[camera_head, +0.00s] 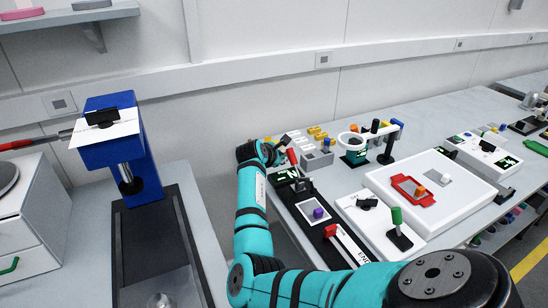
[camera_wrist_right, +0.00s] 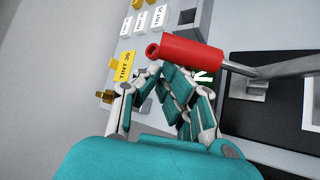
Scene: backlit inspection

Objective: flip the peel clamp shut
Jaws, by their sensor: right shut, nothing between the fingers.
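A toggle clamp with a red handle (camera_head: 292,156) stands at the near left end of the right-hand bench; I take it for the peel clamp. In the head view its handle stands up at a tilt. In the right wrist view the red handle (camera_wrist_right: 186,50) is large, on a metal lever (camera_wrist_right: 270,68) running to the right. My right gripper (camera_wrist_right: 140,80) is shut and empty, its fingertips close to the handle's free end; I cannot tell whether they touch. In the head view my right gripper (camera_head: 277,149) is small, beside the handle. My left gripper is not in view.
A blue press (camera_head: 140,170) stands left, across a gap.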

